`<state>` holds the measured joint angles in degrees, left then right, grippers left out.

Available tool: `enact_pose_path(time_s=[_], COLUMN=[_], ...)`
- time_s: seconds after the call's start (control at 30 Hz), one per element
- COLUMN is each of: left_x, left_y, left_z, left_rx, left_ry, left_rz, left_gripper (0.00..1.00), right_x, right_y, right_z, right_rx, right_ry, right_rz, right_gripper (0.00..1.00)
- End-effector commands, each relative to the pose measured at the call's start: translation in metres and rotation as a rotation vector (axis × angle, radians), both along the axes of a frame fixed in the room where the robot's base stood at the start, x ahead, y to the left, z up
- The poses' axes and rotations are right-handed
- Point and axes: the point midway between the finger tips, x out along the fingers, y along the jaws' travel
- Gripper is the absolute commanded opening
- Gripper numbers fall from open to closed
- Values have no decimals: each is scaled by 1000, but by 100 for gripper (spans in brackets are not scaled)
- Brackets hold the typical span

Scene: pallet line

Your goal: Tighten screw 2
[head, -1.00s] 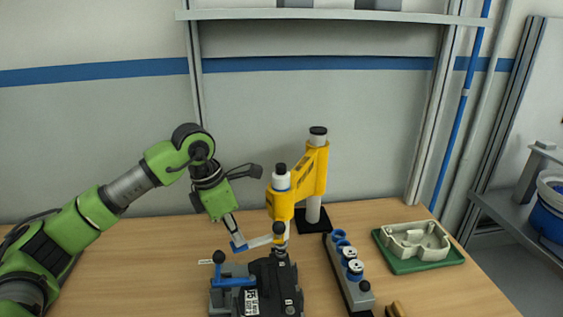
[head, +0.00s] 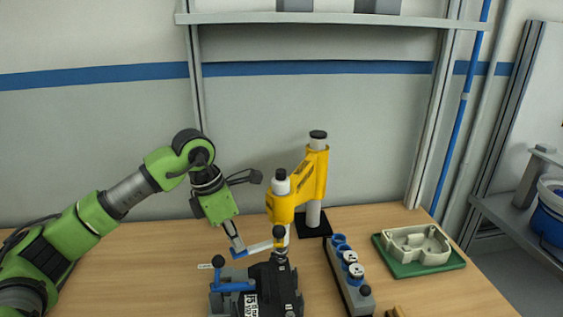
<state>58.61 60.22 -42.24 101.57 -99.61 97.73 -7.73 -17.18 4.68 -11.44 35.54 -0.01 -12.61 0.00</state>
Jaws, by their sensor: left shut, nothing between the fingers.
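The yellow screwdriving arm (head: 313,178) stands on a black base at the back of the table. Its spindle, with a white and black top, hangs over the dark fixture (head: 270,285), its lower end close above or at the fixture's far part. Screw 2 cannot be made out. My right gripper is not in view.
A blue clamp handle (head: 234,286) with a black knob sits on the fixture's left side. A grey rack (head: 338,272) with several round pieces stands to the right. A pale housing (head: 416,244) lies on a green tray (head: 392,268). The table's left middle is clear.

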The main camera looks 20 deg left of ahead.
Motion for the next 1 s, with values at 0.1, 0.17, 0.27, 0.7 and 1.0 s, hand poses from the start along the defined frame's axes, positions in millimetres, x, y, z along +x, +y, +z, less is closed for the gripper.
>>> enact_pose_path(time_s=[0.1,0.17,0.27,0.7,1.0], left_x=[-2,-2,-2,-2,-2], left_y=[0,0,0,0,0], left_z=[-5,-5,-5,-8,-10], left_rx=[2,2,2,2,2], left_ry=[9,9,9,9,9], left_rz=[-2,-2,-2,-1,-1], left_gripper=[0,0,0,0,0], right_x=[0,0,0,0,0], right_y=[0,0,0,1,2], right_z=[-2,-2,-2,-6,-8], right_rx=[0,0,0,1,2], right_ry=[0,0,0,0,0], right_rz=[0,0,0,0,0], right_gripper=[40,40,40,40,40])
